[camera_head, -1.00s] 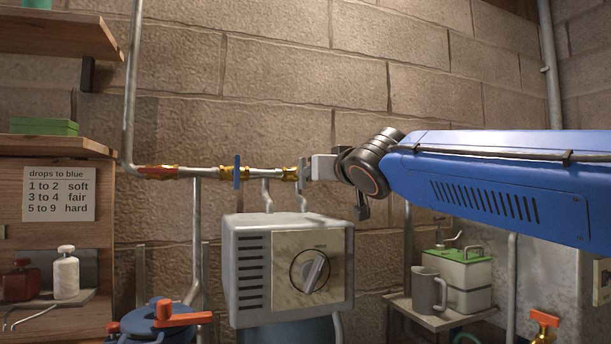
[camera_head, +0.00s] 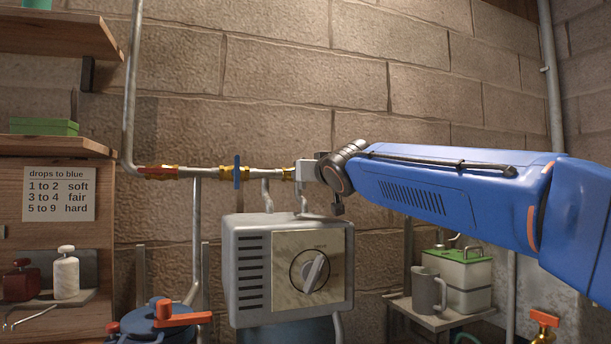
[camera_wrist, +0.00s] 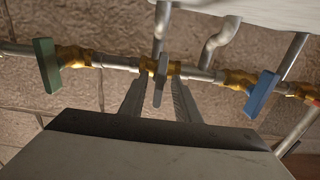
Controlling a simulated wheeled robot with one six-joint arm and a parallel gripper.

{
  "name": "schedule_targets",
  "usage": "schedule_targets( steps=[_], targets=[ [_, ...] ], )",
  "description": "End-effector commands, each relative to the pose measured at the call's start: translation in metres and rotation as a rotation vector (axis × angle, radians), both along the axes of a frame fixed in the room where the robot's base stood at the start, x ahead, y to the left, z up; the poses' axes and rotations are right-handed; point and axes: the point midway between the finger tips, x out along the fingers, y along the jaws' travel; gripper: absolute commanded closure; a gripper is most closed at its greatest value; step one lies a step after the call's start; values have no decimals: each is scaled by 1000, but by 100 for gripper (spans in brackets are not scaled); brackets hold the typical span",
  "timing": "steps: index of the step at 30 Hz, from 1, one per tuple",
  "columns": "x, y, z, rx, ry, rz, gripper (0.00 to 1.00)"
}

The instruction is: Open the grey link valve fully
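The grey link valve shows in the wrist view as a flat grey lever (camera_wrist: 160,82) on a brass body, in line between two other valves. The lever appears to stand across the pipe. My gripper (camera_wrist: 158,90) is open, with one finger on each side of the lever. Small gaps show between the fingers and the lever. In the head view my gripper (camera_head: 303,172) is at the pipe and covers the grey lever. Only some brass (camera_head: 287,173) shows beside it.
A blue-handled valve (camera_head: 237,171) is left of my gripper in the head view. A green handle (camera_wrist: 47,66) is on the other side in the wrist view. A grey box with a dial (camera_head: 288,268) stands close below. Pipes (camera_head: 266,195) run down nearby.

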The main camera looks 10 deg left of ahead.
Motion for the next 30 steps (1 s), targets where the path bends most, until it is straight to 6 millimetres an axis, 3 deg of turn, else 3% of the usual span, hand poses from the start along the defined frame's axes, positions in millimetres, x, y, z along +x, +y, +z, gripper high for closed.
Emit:
schedule_targets(
  steps=[3, 7, 20, 30],
  targets=[
    [0, 0, 0, 0, 0, 0, 71],
    [0, 0, 0, 0, 0, 0, 99],
    [0, 0, 0, -37, -25, 0, 100],
    [0, -1, 0, -231, -155, 0, 100]
  ],
)
